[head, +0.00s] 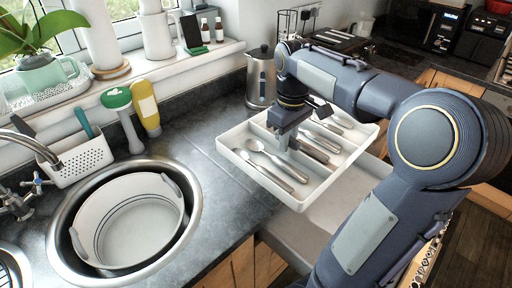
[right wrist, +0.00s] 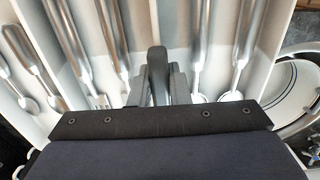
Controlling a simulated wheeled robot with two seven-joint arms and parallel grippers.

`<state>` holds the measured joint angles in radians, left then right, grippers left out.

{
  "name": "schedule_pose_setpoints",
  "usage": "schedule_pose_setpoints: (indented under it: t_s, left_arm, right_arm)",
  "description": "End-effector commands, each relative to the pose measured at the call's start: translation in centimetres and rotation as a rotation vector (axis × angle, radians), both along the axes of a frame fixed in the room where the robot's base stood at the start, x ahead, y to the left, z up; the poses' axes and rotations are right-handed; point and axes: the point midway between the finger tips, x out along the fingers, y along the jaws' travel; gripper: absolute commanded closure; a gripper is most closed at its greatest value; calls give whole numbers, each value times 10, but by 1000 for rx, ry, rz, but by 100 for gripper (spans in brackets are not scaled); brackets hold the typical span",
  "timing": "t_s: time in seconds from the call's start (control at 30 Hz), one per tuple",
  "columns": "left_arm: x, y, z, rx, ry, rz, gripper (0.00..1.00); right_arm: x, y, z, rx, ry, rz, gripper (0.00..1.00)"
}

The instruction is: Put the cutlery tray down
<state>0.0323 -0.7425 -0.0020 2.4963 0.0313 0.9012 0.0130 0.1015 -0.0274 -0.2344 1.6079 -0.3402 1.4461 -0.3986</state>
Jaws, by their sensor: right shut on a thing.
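The white cutlery tray (head: 270,189) is in the middle of the head view, over the edge of the dark worktop. Spoons (head: 272,160) and other metal cutlery lie in its compartments. My right gripper (head: 285,147) points down into the tray and is shut on its middle divider. In the right wrist view, the fingers (right wrist: 157,85) close around the divider, with cutlery (right wrist: 112,40) in the tray (right wrist: 215,30) on both sides. I cannot tell whether the tray touches the worktop. My left gripper is not in view.
A round sink (head: 57,235) with a white basin (head: 135,255) is at left. A kettle (head: 262,80) stands behind the tray, bottles (head: 146,108) by the sill. Dark worktop (head: 205,130) is bare between sink and tray. An open pale drawer (head: 330,208) shows below the tray.

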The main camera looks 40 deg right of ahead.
Motion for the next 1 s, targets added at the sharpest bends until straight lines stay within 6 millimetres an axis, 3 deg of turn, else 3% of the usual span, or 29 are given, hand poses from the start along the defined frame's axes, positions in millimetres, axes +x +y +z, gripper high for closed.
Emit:
schedule_pose_setpoints:
  t_s: [0.37, 0.6, 1.0]
  left_arm:
    - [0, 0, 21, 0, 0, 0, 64]
    - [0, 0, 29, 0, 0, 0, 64]
    - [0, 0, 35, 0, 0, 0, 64]
  right_arm:
    - [76, 4, -31, -1, 3, 1, 100]
    - [115, 5, -71, 0, 3, 0, 100]
    - [137, 6, -108, 1, 2, -1, 100]
